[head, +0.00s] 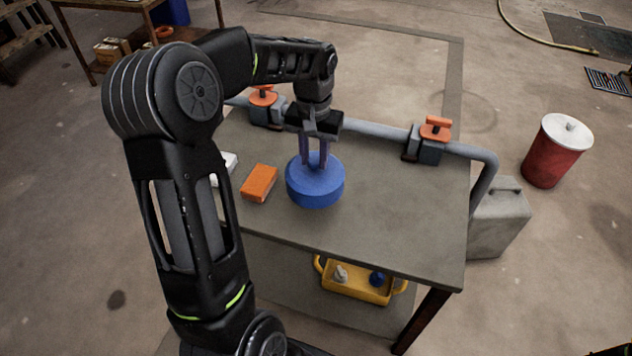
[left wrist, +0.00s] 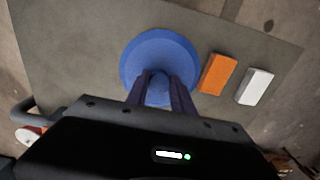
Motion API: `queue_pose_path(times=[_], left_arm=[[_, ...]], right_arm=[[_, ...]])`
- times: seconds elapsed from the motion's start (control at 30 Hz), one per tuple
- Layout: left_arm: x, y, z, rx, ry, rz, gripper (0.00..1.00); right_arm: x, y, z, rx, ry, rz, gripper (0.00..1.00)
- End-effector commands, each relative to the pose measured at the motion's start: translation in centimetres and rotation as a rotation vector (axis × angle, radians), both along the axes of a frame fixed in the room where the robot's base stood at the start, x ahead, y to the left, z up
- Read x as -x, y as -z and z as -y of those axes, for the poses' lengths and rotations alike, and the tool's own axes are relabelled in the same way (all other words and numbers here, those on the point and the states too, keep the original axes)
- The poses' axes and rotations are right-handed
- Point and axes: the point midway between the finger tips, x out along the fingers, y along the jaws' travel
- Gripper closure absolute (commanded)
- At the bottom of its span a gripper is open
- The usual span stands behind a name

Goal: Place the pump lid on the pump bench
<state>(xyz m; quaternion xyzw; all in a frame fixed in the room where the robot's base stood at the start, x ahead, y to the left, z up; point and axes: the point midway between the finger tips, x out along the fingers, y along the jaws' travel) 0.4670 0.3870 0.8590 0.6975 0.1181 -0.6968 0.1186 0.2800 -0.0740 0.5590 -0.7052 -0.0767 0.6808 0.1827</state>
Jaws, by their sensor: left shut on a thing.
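The pump lid is a round blue disc (head: 315,186) on or just above the grey top of the pump bench (head: 390,215); I cannot tell whether it touches the surface. My left gripper (head: 316,160) points down over the lid and is shut on its upper middle. In the left wrist view the lid (left wrist: 160,55) lies flat between and beyond the fingers (left wrist: 162,95), which hide its near part. My right gripper is not in view.
An orange block (head: 259,183) and a white block (left wrist: 255,87) lie beside the lid. A grey pipe (head: 375,131) with orange-handled valves (head: 435,130) runs along the far edge. A yellow tray (head: 355,287) sits below; a red bin (head: 557,152) stands right. The bench's right front is clear.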

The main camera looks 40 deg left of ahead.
Motion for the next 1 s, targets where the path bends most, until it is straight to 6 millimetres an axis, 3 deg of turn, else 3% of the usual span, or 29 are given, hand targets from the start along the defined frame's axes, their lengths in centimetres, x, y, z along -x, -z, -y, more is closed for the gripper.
queue_pose_path(times=[0.1, 0.2, 0.53, 0.8, 1.0], left_arm=[[0.1, 2.2, 0.0, 0.000, 0.000, -0.004, 1.00], [0.0, 3.2, 0.0, 0.000, 0.001, -0.002, 1.00], [0.0, 3.5, 0.0, -0.001, 0.001, 0.000, 1.00], [0.1, 6.7, 0.0, 0.000, 0.000, -0.003, 1.00], [0.0, 7.1, 0.0, -0.001, 0.000, 0.001, 1.00]], right_arm=[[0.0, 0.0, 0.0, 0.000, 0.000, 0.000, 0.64], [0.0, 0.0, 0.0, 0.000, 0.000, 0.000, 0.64], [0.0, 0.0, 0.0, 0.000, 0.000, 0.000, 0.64], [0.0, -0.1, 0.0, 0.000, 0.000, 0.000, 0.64], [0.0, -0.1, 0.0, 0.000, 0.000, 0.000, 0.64]])
